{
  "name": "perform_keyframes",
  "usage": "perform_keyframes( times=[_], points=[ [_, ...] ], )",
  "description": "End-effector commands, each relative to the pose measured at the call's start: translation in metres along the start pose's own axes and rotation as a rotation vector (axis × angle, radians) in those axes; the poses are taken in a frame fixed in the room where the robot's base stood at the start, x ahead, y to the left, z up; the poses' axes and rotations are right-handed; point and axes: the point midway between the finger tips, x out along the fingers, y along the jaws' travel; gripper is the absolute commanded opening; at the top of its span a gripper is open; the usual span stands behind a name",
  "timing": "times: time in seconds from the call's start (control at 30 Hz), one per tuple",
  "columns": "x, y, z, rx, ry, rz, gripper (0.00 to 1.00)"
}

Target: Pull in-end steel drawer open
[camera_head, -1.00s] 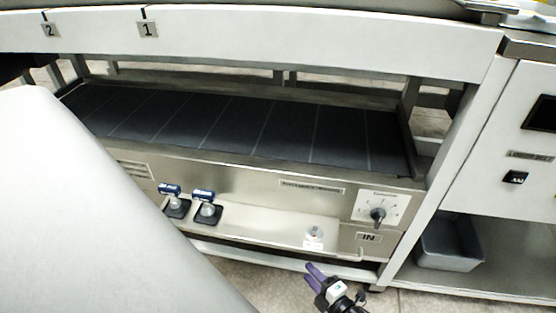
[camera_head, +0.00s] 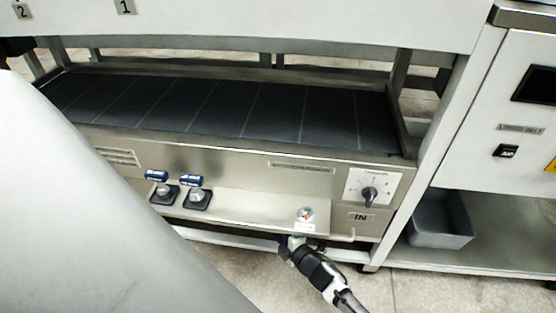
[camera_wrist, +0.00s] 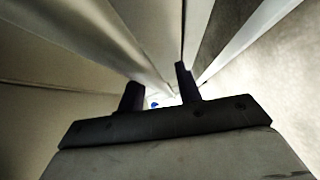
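The in-end steel part is the brushed-steel front panel (camera_head: 235,165) below the dark belt, with an IN label (camera_head: 360,217) at its right end. A steel ledge (camera_head: 255,211) sticks out along its lower part. I cannot make out a separate drawer face; a small bar-like end (camera_head: 347,236) shows below the label. My gripper (camera_head: 287,243) is at the ledge's lower front edge, near its right end, and its fingertips are partly hidden there. In the wrist view my two dark fingers (camera_wrist: 160,92) stand apart, with nothing clearly held between them. Contact with the steel cannot be told.
A dial (camera_head: 369,195) is on the panel. A grey bin (camera_head: 440,228) stands on the lower right shelf. The floor in front is clear.

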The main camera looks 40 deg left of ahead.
Motion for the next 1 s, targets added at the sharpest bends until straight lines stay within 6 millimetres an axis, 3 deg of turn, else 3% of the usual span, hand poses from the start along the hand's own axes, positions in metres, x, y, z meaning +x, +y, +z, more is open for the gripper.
perform_keyframes(
  times=[0.13,0.4,1.0],
  points=[
    [-0.0002,0.0000,0.0001,0.000,0.000,0.000,0.33],
    [-0.0005,-0.0001,0.0001,0.000,0.000,0.000,0.00],
    [-0.0095,-0.0004,-0.0080,0.001,-0.002,0.000,0.00]
  ],
)
